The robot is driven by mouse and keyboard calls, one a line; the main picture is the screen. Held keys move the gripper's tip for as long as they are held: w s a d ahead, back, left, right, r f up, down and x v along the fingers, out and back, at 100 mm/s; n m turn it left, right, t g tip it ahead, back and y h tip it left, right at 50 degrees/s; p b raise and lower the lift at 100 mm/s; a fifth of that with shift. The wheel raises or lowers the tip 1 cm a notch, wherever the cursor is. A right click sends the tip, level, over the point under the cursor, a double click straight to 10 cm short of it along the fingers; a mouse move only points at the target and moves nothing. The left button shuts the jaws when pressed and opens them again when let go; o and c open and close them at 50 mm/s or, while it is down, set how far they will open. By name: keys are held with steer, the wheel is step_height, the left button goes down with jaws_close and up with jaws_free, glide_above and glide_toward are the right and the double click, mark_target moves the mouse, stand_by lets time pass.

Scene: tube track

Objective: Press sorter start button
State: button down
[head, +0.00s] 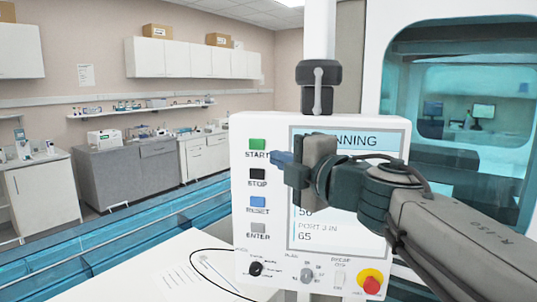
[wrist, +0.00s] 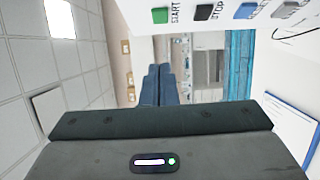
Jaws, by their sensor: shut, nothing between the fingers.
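The sorter's white control panel (head: 270,262) stands upright in the head view. Its green START button (head: 257,144) is at the top of a column, above the black STOP (head: 257,174), blue RESET (head: 258,202) and grey ENTER (head: 258,228) buttons. My gripper (head: 276,158) is shut and empty, its blue fingertips just right of and slightly below the green button. In the wrist view the shut fingers (wrist: 158,84) appear below the START button (wrist: 173,12), apart from it in the picture. The screen (head: 340,140) shows "NNING", its left part hidden by my gripper.
A red emergency knob (head: 371,282) and a black dial (head: 256,268) are low on the panel. A blue-sided track (head: 130,237) runs at left. A white table (head: 130,285) with paper and a cable lies in front. Cabinets (head: 125,172) line the back wall.

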steer(key=shift+v, duration=0.85)
steer(key=shift+d, duration=0.1)
steer(key=shift+w+d, duration=0.1)
steer(key=shift+w, duration=0.05)
steer(key=d+f+m+g+h, duration=0.2)
steer(key=d+f+m+h, duration=1.05)
steer(key=f+m, duration=0.45)
steer(key=s+a+f+m+g+y, duration=0.3)
steer(key=s+f+m+g, duration=0.4)
steer(key=s+f, duration=0.8)
steer(key=f+g, duration=0.1)
steer(key=g, duration=0.1)
steer(key=shift+s+a+m+g, duration=0.25)
steer(key=shift+s+m+g, duration=0.05)
steer(key=shift+s, duration=0.05)
steer(key=shift+r, duration=0.1)
